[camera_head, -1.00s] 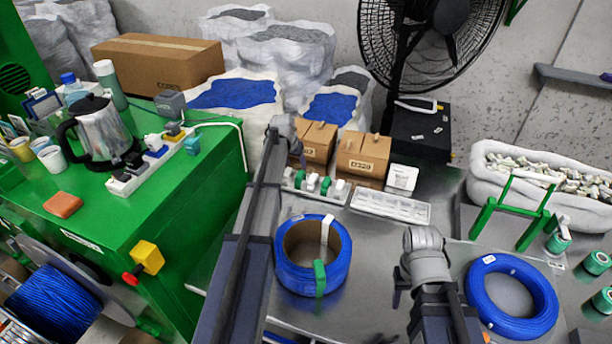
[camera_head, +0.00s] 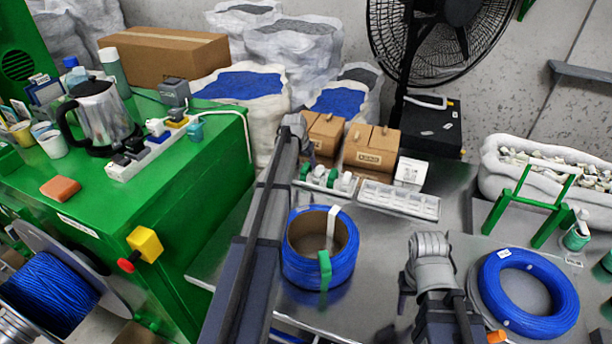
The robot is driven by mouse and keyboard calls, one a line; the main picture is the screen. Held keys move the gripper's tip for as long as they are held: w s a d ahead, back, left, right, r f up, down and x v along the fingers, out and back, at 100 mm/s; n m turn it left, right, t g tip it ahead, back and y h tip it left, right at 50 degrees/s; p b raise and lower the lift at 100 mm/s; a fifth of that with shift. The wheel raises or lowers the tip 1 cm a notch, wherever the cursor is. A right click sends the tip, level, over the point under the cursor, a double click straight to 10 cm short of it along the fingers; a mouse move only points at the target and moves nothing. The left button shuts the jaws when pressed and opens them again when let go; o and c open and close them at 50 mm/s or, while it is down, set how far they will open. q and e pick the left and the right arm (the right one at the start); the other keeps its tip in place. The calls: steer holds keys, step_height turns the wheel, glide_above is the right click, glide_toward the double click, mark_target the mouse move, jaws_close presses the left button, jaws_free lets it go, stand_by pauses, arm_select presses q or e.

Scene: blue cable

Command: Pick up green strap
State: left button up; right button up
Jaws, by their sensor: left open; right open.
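A blue cable coil (camera_head: 338,268) stands on the grey metal table. A green strap (camera_head: 324,270) lies over its front rim, and a white strap (camera_head: 332,222) over its back rim. Several green and white pieces sit in a small white holder (camera_head: 322,186) behind the coil. My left arm reaches in along the coil's left side. Its gripper (camera_head: 303,145) is only partly seen near the brown boxes, apart from the coil. My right gripper (camera_head: 404,290) is to the coil's right, mostly hidden by its own arm, and appears empty.
A second blue coil (camera_head: 570,296) lies flat at the right. A white tray (camera_head: 400,200) and brown boxes (camera_head: 371,148) stand behind the first coil. A green stand (camera_head: 527,205) is at the right. A green cabinet (camera_head: 180,195) borders the table's left.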

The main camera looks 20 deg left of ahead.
arm_select(q)
steer(key=shift+b+x, duration=0.35)
steer(key=shift+x, duration=0.55)
steer(key=shift+r, duration=0.1)
steer(key=shift+c, duration=0.3)
jaws_close()
